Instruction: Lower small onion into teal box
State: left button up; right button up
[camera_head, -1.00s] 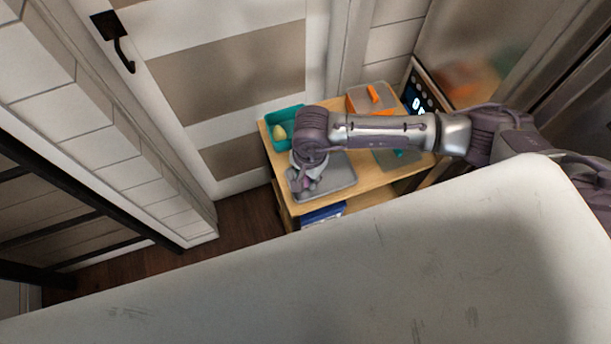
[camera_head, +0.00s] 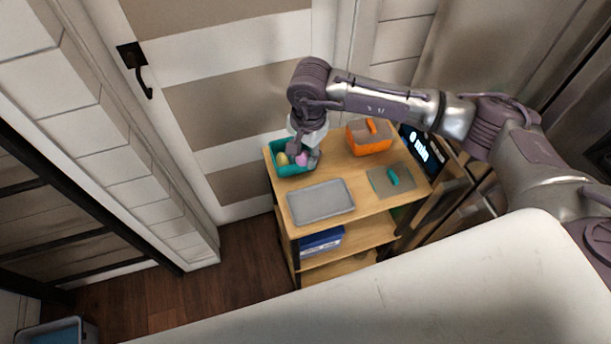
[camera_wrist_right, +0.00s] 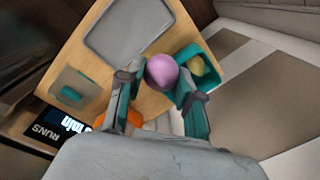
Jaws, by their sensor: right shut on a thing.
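The small onion (camera_head: 302,159) is a round pinkish-purple thing. In the right wrist view the onion (camera_wrist_right: 162,71) sits between the two fingertips. My right gripper (camera_head: 304,157) is shut on it, at the right part of the teal box (camera_head: 292,171). The teal box is open-topped and stands at the far left corner of the wooden cart top; it also shows in the right wrist view (camera_wrist_right: 212,76). A yellowish item (camera_head: 283,159) lies in its left part. I cannot tell whether the onion touches the box floor. My left gripper is not in view.
A grey tray (camera_head: 320,201) lies in front of the box on the cart (camera_head: 350,175). An orange box (camera_head: 369,138) stands to the right, with a grey board with a teal item (camera_head: 392,179) in front of it. A door (camera_head: 225,110) is behind.

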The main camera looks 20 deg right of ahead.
jog(key=w+d+f+b, duration=0.3)
jog(key=w+b, duration=0.7)
jog(key=shift+f, duration=0.3)
jog(key=shift+f, duration=0.1)
jog(key=shift+f+b, duration=1.95)
jog(key=shift+f, duration=0.4)
jog(key=o, duration=1)
